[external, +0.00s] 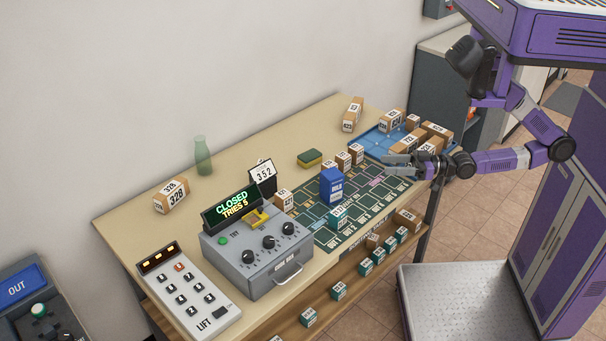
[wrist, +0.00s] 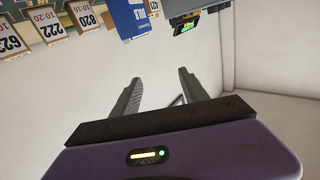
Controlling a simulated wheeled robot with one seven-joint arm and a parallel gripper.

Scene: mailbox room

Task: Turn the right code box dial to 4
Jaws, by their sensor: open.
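The grey code box (external: 254,262) stands on the table in the external view, with three black dials on its sloped top. The right dial (external: 289,229) is nearest the mat; the middle dial (external: 268,242) and left dial (external: 248,257) are beside it. The dial settings are too small to read. A display (external: 231,206) on the box reads CLOSED, TRIES 5. A card (external: 263,174) behind it reads 352. My gripper (external: 390,165) is open and empty above the mat's far right part, well apart from the box. The wrist view shows its two parted fingers (wrist: 158,92).
A blue box (external: 331,186) stands on the green mat (external: 358,236) between my gripper and the code box. Several small parcels stand around it. A blue tray (external: 374,143) with parcels is behind my gripper. A LIFT keypad (external: 188,290) is left of the code box.

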